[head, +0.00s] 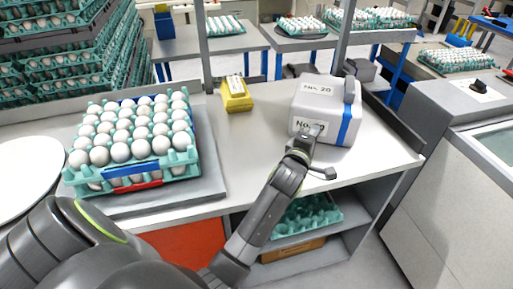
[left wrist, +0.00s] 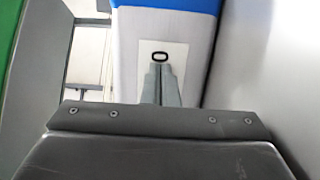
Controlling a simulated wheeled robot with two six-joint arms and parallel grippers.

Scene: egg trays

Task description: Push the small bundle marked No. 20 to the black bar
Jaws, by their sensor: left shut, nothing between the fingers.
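The white bundle marked No. 20 (head: 336,100) stands upright on the bench, with a blue band around its right part. It has a label on its top and one on its front. My left gripper (head: 314,131) is shut and empty, at the bundle's front face, covering part of the front label. In the left wrist view the closed fingers (left wrist: 160,82) point at a white label (left wrist: 177,52) on the bundle; whether they touch it I cannot tell. A black bar (head: 393,121) runs along the bench's right back edge, behind the bundle. My right gripper is not in view.
A yellow block (head: 237,96) stands left of the bundle. A tray of eggs (head: 180,160) sits on a grey mat (head: 212,170) further left. The bench top (head: 375,150) is clear right of the bundle. Egg stacks (head: 60,62) rise at the back left.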

